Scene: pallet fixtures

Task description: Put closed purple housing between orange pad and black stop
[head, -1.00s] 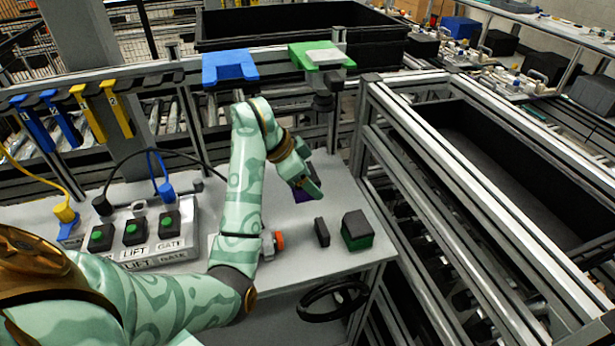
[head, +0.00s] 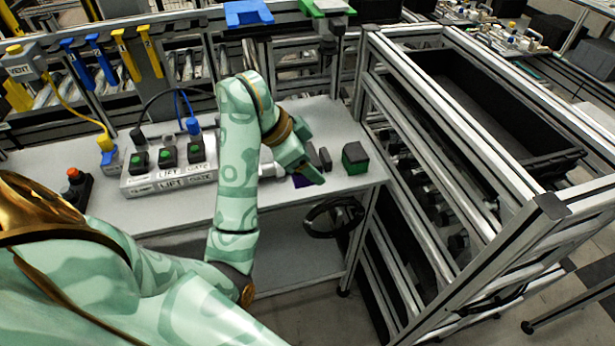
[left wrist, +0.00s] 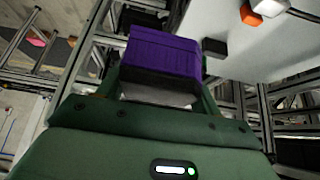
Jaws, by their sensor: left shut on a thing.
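My left gripper (head: 304,173) is shut on the purple housing (head: 302,181), near the front edge of the grey table (head: 200,206). In the left wrist view the purple housing (left wrist: 162,52) sits between the fingers, its lid side closed as far as I can see. The black stop (head: 325,158) stands on the table just beyond the gripper. It also shows in the left wrist view (left wrist: 214,47). The orange pad (left wrist: 250,14) shows at the top of the left wrist view, on a white part; my arm hides it in the head view. My right gripper is out of view.
A black-and-green block (head: 355,157) stands right of the stop. A button box (head: 168,165) with green buttons sits at left. A metal frame (head: 440,180) borders the table on the right. A black ring (head: 335,218) is below the front edge.

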